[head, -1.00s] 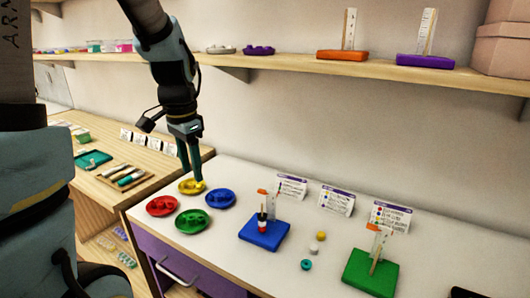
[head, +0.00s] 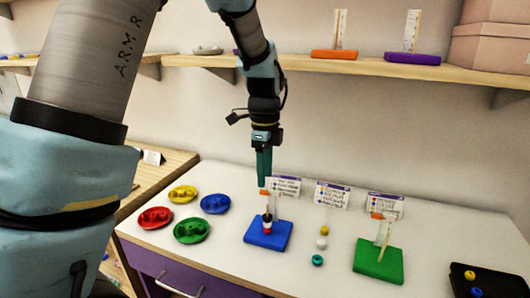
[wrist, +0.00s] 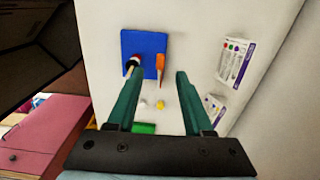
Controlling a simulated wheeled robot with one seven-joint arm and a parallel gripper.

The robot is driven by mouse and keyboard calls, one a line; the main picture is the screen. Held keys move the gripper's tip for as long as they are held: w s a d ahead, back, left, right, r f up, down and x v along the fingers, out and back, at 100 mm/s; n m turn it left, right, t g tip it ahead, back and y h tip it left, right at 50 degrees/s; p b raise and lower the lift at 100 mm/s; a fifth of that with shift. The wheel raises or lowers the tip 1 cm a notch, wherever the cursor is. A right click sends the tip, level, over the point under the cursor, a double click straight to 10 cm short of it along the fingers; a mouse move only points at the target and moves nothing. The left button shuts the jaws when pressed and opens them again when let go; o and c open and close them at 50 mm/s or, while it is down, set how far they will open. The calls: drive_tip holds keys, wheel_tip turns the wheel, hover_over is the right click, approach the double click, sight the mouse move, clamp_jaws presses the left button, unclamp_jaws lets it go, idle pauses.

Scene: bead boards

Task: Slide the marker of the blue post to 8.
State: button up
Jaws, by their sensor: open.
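The blue post's blue base (head: 260,238) stands on the white counter. It carries a thin rod with a short stack of black, white and red beads (head: 267,225) and a pale upright scale (head: 276,208). The orange marker (head: 264,192) sits near the top of the scale; its exact number is too small to read. In the wrist view the marker (wrist: 160,63) shows in the gap between the fingers, nearer the camera than the blue base (wrist: 150,38). My gripper (head: 264,183) points down just above the marker, open and empty; its fingers also show apart in the wrist view (wrist: 158,75).
A green base (head: 375,265) with its own scale and orange marker stands to the right. Loose yellow (head: 325,230), white (head: 321,243) and teal (head: 317,260) beads lie between. Coloured dishes (head: 215,203) sit left. Cards (head: 332,195) stand behind; a shelf (head: 370,68) runs above.

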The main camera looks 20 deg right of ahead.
sight(265, 191)
drive_tip(key=shift+f+p, duration=0.35)
drive_tip(key=shift+f, duration=1.65)
clamp_jaws()
